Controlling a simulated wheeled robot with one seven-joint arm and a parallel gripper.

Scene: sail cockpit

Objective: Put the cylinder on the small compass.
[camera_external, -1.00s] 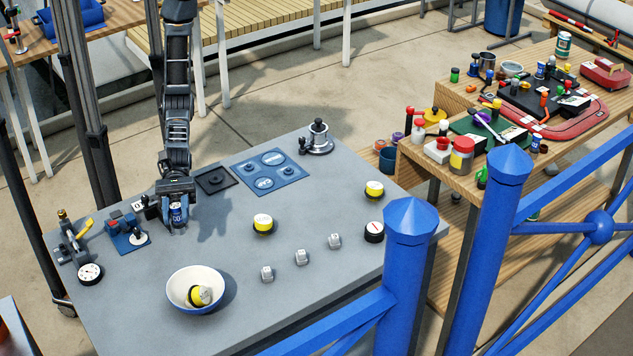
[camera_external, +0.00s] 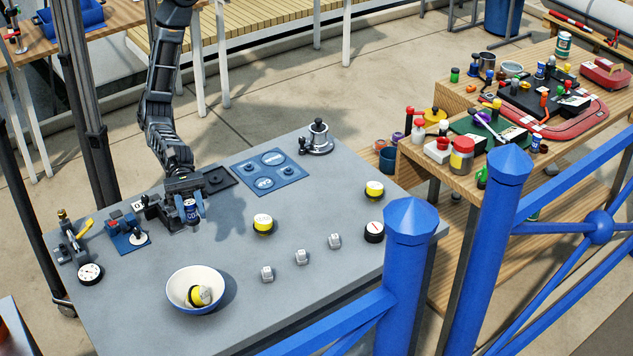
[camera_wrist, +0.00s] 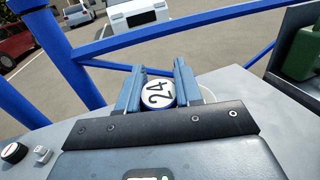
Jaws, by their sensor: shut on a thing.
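The cylinder (camera_external: 191,209) is blue with a pale top marked 24; its top also shows in the wrist view (camera_wrist: 158,94). My gripper (camera_external: 190,212) is shut on it, one blue finger on each side, at the left part of the grey table. I cannot tell how far its base is above the table. A small round black thing with a white face and a red mark (camera_external: 374,232), seemingly the small compass, sits at the table's right edge. It shows at the lower left of the wrist view (camera_wrist: 14,152), well away from my gripper.
A white bowl (camera_external: 180,305) holding a yellow-and-black piece stands at the front. A blue panel (camera_external: 270,171) is behind; a white dial (camera_external: 90,273) is at left.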

